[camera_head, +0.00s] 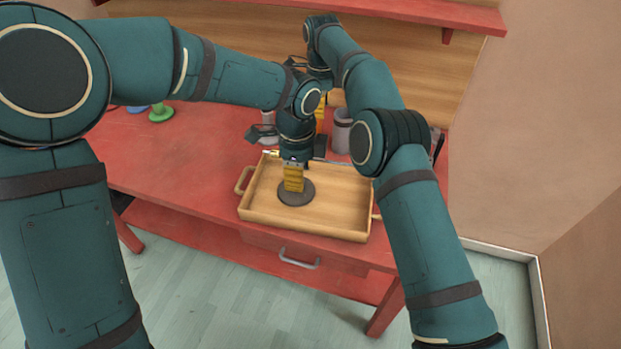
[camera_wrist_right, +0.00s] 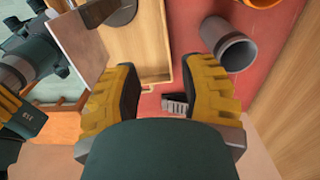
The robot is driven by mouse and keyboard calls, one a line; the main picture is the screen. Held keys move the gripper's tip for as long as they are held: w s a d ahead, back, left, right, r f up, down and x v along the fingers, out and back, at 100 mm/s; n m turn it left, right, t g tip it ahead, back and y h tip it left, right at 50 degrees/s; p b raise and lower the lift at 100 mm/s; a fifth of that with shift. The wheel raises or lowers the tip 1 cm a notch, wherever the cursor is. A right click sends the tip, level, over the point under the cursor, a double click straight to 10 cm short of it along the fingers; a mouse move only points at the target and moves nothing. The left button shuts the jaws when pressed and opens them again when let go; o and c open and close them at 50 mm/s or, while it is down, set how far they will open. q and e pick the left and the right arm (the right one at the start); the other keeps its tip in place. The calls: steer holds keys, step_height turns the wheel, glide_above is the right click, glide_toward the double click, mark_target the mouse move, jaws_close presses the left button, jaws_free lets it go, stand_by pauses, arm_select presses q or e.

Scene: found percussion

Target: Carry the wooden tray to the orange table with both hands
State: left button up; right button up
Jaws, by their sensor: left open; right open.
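The wooden tray (camera_head: 345,205) lies on the red table, with a handle at its left end and part of one at its right. It also shows in the right wrist view (camera_wrist_right: 150,50). A dark round disc (camera_head: 297,194) lies inside it. My left gripper (camera_head: 293,180) points down over the disc with open jaws; I cannot tell whether it touches the disc. My right gripper (camera_head: 320,118) is open behind the tray's far edge. Its yellow fingers (camera_wrist_right: 160,95) stand apart with nothing gripped between them. An orange surface (camera_wrist_right: 62,126) shows in the right wrist view; I cannot tell if it is the orange table.
The red table (camera_head: 180,165) has a drawer handle in front. A grey cup (camera_head: 342,138) stands behind the tray, close to my right gripper; it shows in the wrist view too (camera_wrist_right: 232,50). A green object (camera_head: 161,113) stands at the left. A red shelf (camera_head: 400,10) hangs behind.

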arm_select(q)
steer(key=b, duration=0.3)
glide_above(301, 230)
steer(key=w, duration=0.1)
step_height(301, 230, down, 5)
steer(key=f+b, duration=0.1)
steer(key=f, duration=0.4)
steer(key=f+b, duration=0.1)
steer(key=f, duration=0.5)
steer(key=f+b, duration=0.1)
steer(key=f, duration=0.4)
steer(key=shift+s+f, duration=0.3)
arm_select(e)
steer(key=f, duration=1.4)
steer(key=w+f, duration=0.1)
steer(key=f, duration=0.6)
steer(key=shift+f, duration=0.35)
arm_select(q)
jaws_close()
arm_select(e)
jaws_close()
